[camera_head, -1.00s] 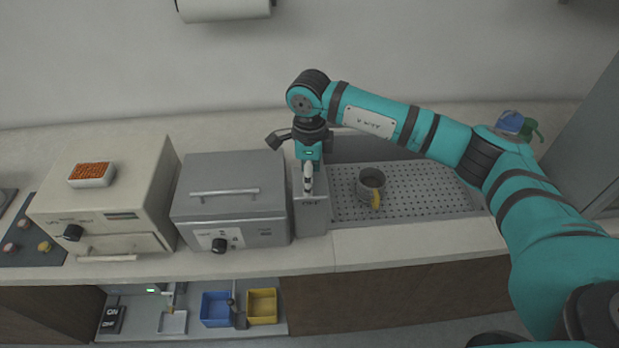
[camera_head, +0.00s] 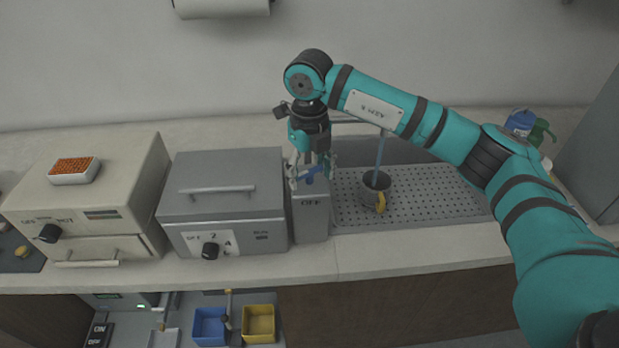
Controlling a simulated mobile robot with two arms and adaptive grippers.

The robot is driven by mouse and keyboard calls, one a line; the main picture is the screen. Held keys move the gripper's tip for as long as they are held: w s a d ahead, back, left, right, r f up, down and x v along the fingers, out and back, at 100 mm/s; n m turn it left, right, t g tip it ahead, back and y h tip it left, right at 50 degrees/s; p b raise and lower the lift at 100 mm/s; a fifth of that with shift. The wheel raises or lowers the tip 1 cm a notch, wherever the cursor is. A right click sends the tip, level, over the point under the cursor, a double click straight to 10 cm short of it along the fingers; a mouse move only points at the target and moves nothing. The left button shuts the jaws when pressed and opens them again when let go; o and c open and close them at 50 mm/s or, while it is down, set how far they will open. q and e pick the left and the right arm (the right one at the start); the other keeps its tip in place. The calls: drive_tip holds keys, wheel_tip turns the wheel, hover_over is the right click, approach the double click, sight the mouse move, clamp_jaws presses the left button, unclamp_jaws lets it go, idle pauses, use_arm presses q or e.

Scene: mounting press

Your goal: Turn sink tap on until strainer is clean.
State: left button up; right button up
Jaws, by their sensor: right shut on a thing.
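My right gripper (camera_head: 309,175) is above the narrow grey box left of the sink and is shut on a blue tap handle (camera_head: 312,171). The grey spout (camera_head: 349,121) shows partly behind my arm. A blue stream of water (camera_head: 380,155) falls from behind my arm into the strainer (camera_head: 369,195), a grey cup with a yellow handle. The strainer stands upright on the perforated sink tray (camera_head: 430,200). I cannot see whether residue is inside it. My left gripper is not in view.
A grey press box (camera_head: 222,205) and a beige oven (camera_head: 85,215) with a dish of orange-red grains (camera_head: 74,170) stand to the left. Blue and green bottles (camera_head: 520,122) are at the back right. Blue (camera_head: 209,326) and yellow (camera_head: 258,323) bins sit below the counter.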

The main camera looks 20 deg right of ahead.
sight(310, 170)
drive_tip(key=m+b, duration=0.1)
drive_tip(key=m, duration=0.2)
drive_tip(key=shift+w+r, duration=0.1)
drive_tip(key=shift+m+b, duration=0.55)
drive_tip(key=shift+m, duration=0.45)
drive_tip(key=shift+r+m, duration=0.1)
drive_tip(key=shift+m, duration=0.2)
drive_tip(key=o, duration=1.2)
wheel_tip(310, 170, up, 12)
drive_tip(key=shift+f, duration=0.1)
